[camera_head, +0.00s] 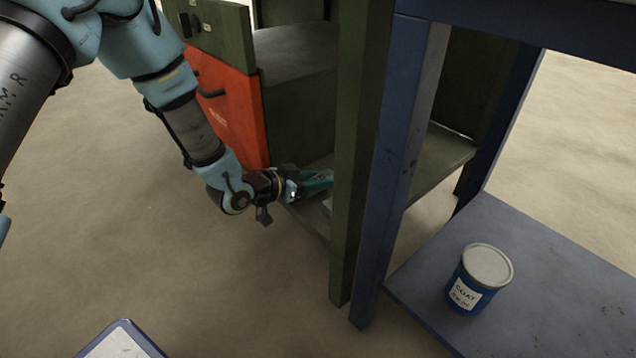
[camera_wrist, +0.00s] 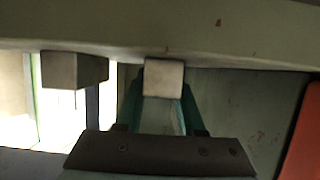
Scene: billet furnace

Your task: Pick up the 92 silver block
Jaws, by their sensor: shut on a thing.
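My gripper (camera_head: 322,181) reaches low into the green stand, its tips partly hidden behind the stand's front leg. In the wrist view my gripper (camera_wrist: 163,98) has its teal fingers shut on a silver block (camera_wrist: 163,77), which sits at the fingertips. No number can be read on it. A second, darker grey block (camera_wrist: 75,70) is to the left of the fingers, apart from them. In the head view the held block is mostly hidden; I cannot tell whether it still touches the shelf.
The green stand's leg (camera_head: 352,150) is close beside my gripper. An orange panel (camera_head: 232,112) stands behind my arm. A blue table (camera_head: 560,265) at right bears a blue can (camera_head: 470,285) labelled COAT. The floor at lower left is mostly clear.

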